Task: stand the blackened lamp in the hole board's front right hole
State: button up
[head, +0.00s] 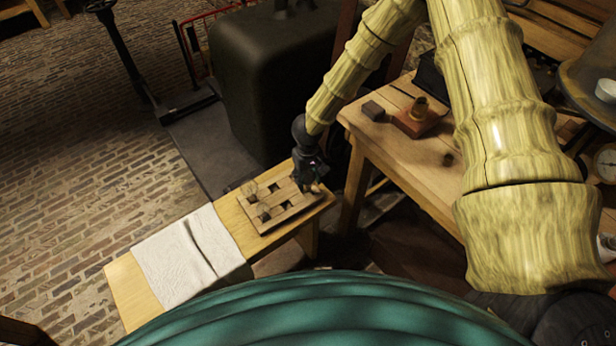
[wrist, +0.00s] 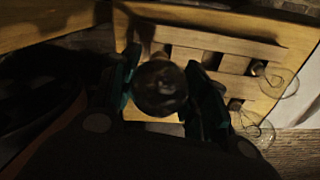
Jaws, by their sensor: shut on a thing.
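The hole board (head: 291,213) lies on a narrow wooden bench, with dark square holes in its pale top. It also shows in the wrist view (wrist: 228,45). My gripper (head: 311,186) is over the board's right end in the head view. In the wrist view its fingers (wrist: 162,95) are shut on the blackened lamp (wrist: 160,88), whose dark round bulb faces the camera. Two clear glass lamps (wrist: 279,81) (wrist: 258,132) stand at the board's other end.
A white cloth (head: 190,258) covers the bench left of the board. A large dark tank (head: 265,90) stands behind.

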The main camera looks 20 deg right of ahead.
jog(key=shift+f+p, duration=0.5)
jog(key=shift+f, duration=1.05)
dwell(1.1)
jog(key=o, duration=1.2)
notch_tip(320, 180, up, 12)
jog(key=shift+s, duration=0.1)
